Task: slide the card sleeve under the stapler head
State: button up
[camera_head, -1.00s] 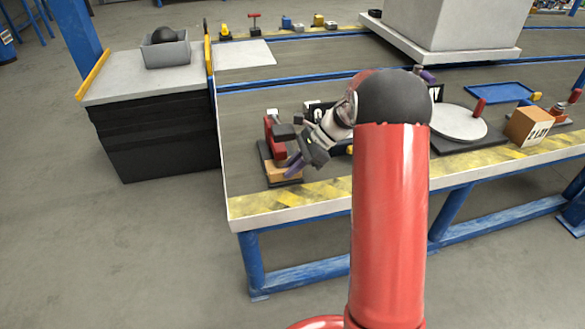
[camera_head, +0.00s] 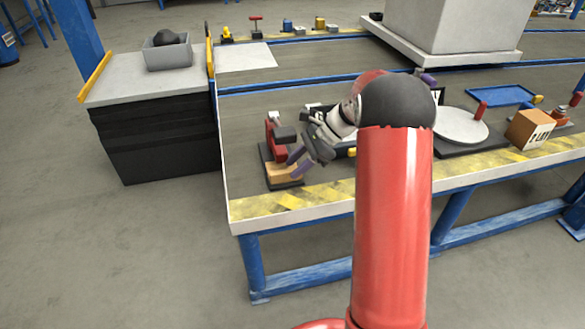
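A flat tan piece (camera_head: 283,172), which looks like the card sleeve, lies on the front of that base, below and in front of the head. I cannot tell whether its far edge is under the head. My gripper (camera_head: 298,163) comes in from the right, its purple fingers angled down over the right side of the tan piece. Whether they touch or grip it is too small to tell.
My red arm hides the bench's middle. To its right are a round grey plate (camera_head: 458,124), a cardboard box (camera_head: 529,130) and a blue tray (camera_head: 500,95). A grey bin (camera_head: 167,53) stands on the side cabinet at left. The bench left of the stapler is clear.

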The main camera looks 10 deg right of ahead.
jog(key=v, duration=0.6)
dwell(0.3)
